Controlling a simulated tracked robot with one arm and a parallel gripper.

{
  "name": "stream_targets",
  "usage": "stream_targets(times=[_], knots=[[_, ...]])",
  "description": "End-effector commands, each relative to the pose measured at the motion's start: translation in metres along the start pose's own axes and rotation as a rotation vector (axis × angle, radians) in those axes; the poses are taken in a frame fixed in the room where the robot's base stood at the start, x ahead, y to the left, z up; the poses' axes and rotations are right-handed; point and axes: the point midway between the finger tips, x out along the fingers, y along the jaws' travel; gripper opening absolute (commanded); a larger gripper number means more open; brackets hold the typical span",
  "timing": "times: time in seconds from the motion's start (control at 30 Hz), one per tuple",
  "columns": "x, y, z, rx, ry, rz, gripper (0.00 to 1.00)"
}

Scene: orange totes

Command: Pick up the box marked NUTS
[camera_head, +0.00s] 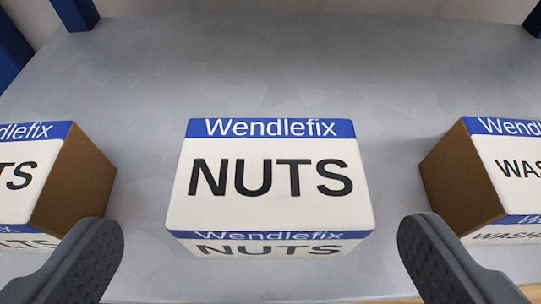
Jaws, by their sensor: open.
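The box marked NUTS (270,215) stands on a grey shelf, in the middle of the view. It is white with a blue band reading Wendlefix, and its top and part of its front show. My gripper (262,245) is open, with one dark finger to the left of the box and one to the right. Gaps show between each finger and the box. The fingertips appear level with the lower part of the box in the picture; nothing is held.
A box with lettering ending in TS (25,185) is cut off at the left, close to the left finger. A box with lettering starting WAS (512,170) is cut off at the right, near the right finger. The grey shelf (270,70) is clear behind. Blue uprights (75,12) stand at the back.

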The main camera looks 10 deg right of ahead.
Motion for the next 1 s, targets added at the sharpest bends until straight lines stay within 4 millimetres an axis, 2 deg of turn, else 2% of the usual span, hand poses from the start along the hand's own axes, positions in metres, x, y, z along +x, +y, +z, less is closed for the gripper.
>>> stream_targets(times=[0.27, 0.4, 0.6, 0.87, 0.9, 1.0], knots=[[0.015, 0.001, -0.003, -0.002, -0.001, -0.001, 0.92], [0.029, 0.002, -0.008, -0.001, 0.001, -0.002, 0.92], [0.050, 0.003, -0.006, 0.000, -0.002, -0.001, 0.92], [0.052, 0.003, -0.006, -0.001, 0.001, -0.001, 0.92], [0.052, 0.003, -0.006, -0.001, 0.001, -0.001, 0.89], [0.052, 0.003, -0.006, -0.001, 0.000, -0.001, 0.61]])
